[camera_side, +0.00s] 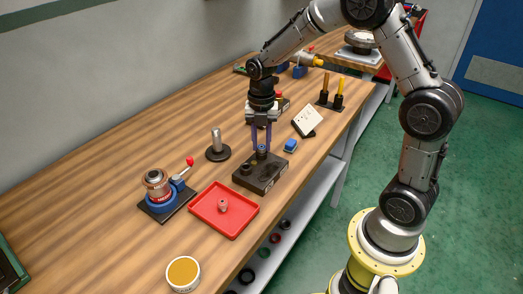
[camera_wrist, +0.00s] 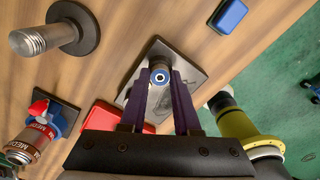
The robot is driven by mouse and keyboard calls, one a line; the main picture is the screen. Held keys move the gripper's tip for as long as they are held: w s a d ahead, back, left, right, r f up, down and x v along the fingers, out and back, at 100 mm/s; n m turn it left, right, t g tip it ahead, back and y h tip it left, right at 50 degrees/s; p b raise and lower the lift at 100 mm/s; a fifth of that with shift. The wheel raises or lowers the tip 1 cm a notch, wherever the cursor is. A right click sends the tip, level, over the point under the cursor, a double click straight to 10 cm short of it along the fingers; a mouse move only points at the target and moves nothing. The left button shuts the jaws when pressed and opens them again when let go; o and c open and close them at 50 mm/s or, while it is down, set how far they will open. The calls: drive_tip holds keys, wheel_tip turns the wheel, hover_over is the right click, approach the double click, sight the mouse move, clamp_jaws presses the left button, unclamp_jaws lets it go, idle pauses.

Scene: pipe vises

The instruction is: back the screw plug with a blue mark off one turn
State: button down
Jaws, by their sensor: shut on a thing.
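The screw plug with a blue mark (camera_wrist: 160,76) stands in a dark block (camera_side: 268,181) on the bench. Its blue ring faces up at the wrist camera. My gripper (camera_side: 262,143) points straight down over the block, its two purple fingers on either side of the plug's head. In the wrist view my gripper (camera_wrist: 160,84) is shut on the plug. The plug's top (camera_side: 262,148) shows between the fingertips in the side view. The plug's thread is hidden. A second dark round part (camera_side: 246,167) stands on the block to the left.
A red tray (camera_side: 241,220) holding a small pinkish part (camera_side: 223,205) lies close at the lower left of the block. A metal post on a round base (camera_side: 217,150) stands to the left. A blue box (camera_side: 290,145) and a white tilted plate (camera_side: 308,121) are to the right.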

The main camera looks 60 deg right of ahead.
drive_tip(key=n, duration=0.4)
drive_tip(key=c, duration=0.7)
unclamp_jaws()
